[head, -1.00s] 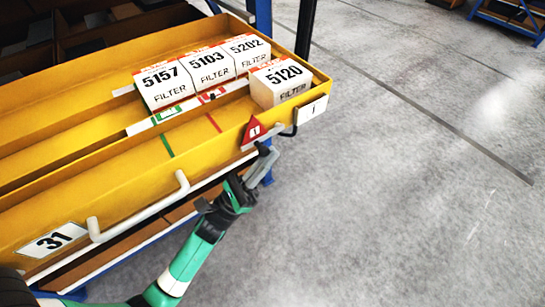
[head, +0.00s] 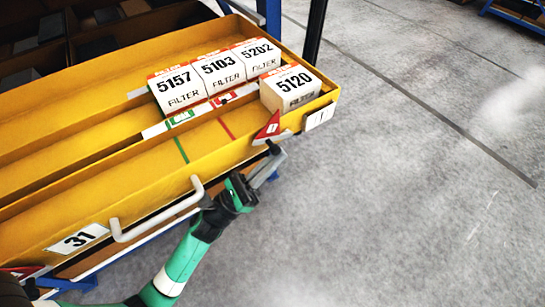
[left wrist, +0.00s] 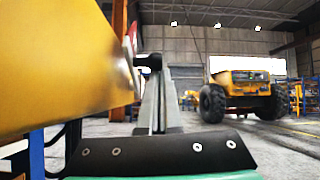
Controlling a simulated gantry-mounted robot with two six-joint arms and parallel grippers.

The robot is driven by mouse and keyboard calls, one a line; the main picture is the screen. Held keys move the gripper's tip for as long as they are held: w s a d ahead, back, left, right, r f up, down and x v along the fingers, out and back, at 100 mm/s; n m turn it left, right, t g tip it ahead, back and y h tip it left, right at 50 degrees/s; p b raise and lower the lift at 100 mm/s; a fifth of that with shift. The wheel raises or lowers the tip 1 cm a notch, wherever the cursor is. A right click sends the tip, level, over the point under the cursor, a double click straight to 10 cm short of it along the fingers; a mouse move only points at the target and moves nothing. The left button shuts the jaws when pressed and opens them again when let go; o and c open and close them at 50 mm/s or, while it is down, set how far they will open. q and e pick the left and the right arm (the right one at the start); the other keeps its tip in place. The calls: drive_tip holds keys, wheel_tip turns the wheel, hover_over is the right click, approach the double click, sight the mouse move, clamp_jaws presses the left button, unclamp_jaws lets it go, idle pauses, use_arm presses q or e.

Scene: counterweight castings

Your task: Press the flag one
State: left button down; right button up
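The flag one is a red triangle with a white mark (head: 269,129) on the yellow drawer's front wall, near its right end. It leans over, with a pale edge below. My left gripper (head: 276,160) is just below and in front of it, its grey fingers together and nothing seen between them. In the left wrist view the fingers (left wrist: 160,95) point forward beside the yellow wall. A dark rounded piece (left wrist: 148,62) is at their tips; I cannot tell whether they touch it. The flag shows there only as a thin red edge-on sliver (left wrist: 131,36). My right gripper is not in view.
The yellow drawer (head: 100,187) holds white filter boxes; the 5120 box (head: 290,90) stands nearest the flag. A white handle (head: 158,218) and a 31 label (head: 77,239) are on the front. Another red piece (head: 20,271) shows at lower left. Grey floor (head: 420,200) is open at right.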

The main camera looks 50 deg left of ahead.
use_arm(q)
wheel_tip(320, 180, down, 4)
drive_tip(key=w+f+b, duration=0.1)
drive_tip(key=w+b, duration=0.2)
drive_tip(key=b, duration=0.3)
drive_tip(key=s+f+p, duration=0.1)
drive_tip(key=s+p, duration=0.1)
drive_tip(key=s, duration=0.7)
drive_tip(key=shift+s+a+f, duration=0.35)
drive_tip(key=shift+s+a, duration=0.05)
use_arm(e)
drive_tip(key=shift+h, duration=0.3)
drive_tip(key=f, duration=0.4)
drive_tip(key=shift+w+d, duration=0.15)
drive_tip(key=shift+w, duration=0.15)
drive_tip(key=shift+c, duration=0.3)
